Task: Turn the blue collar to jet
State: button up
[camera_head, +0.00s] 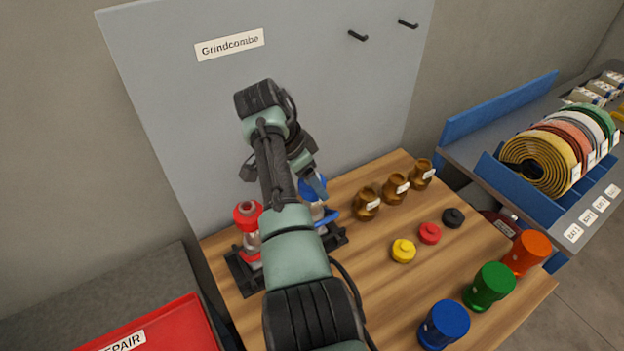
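A blue collar (313,187) tops the right-hand device in the black rack (336,238) on the wooden table. A blue lever (328,217) sticks out low on the same device. A device with a red collar (247,214) stands to its left in the rack. My gripper (316,185) is at the blue collar, pointing down. Its fingers are small and partly hidden by my arm, so I cannot tell whether they touch or grip the collar. Any "jet" marking is too small or hidden to see.
Brass fittings (396,189) stand along the table's back right. Yellow (403,251), red (429,233) and black caps (453,218) lie in front of them. Blue (444,325), green (489,287) and orange cups (528,253) line the front right edge. A grey board (190,110) rises behind.

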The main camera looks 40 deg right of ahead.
jog(key=o, duration=1.4)
jog(key=b+v, duration=0.1)
jog(key=v, duration=1.2)
